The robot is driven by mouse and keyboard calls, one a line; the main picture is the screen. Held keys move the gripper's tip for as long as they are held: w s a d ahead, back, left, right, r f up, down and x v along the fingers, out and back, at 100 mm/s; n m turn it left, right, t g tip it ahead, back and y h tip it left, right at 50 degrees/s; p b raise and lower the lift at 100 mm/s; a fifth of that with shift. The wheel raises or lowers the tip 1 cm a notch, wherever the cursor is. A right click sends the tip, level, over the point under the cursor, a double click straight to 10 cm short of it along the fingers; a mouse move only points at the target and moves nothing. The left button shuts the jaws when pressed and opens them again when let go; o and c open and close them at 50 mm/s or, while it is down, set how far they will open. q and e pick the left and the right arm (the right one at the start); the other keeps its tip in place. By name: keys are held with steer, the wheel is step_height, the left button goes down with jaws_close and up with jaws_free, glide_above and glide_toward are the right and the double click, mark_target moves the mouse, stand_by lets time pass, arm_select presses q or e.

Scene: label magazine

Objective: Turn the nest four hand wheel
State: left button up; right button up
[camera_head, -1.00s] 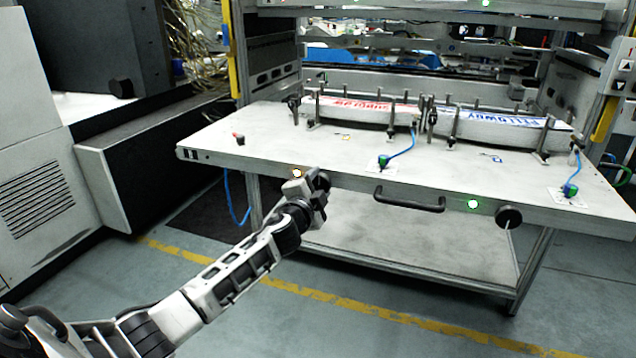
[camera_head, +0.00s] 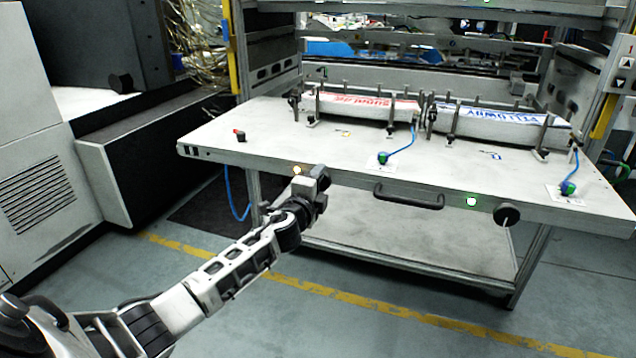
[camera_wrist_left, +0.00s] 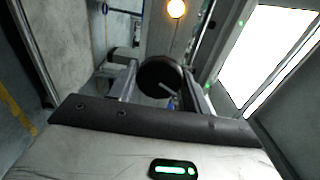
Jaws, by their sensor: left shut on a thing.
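My left gripper (camera_head: 322,184) is at the front edge of the light table, just below and right of a lit amber lamp (camera_head: 297,170). In the left wrist view, a round black hand wheel (camera_wrist_left: 160,77) sits between the two fingers of the gripper (camera_wrist_left: 163,86), which is shut on it. In the head view my gripper mostly hides this wheel. A second black hand wheel (camera_head: 507,214) shows free on the same front edge, right of a green lamp (camera_head: 471,201). I cannot read any nest number. My right gripper is not in view.
The table (camera_head: 270,150) carries a stack with red print (camera_head: 362,106) and one with blue print (camera_head: 500,122), between upright posts. A black handle (camera_head: 408,196) sticks out of the front edge. A dark machine (camera_head: 150,150) stands at the left. The floor in front is clear.

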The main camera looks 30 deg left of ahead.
arm_select(q)
steer(key=o, duration=1)
steer(key=shift+c, duration=0.2)
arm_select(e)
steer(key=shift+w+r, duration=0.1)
arm_select(q)
steer(key=shift+s, duration=0.15)
steer(key=p+v, duration=0.1)
steer(key=v, duration=1.4)
steer(key=shift+s+d+p, duration=0.15)
steer(key=shift+s+p, duration=0.2)
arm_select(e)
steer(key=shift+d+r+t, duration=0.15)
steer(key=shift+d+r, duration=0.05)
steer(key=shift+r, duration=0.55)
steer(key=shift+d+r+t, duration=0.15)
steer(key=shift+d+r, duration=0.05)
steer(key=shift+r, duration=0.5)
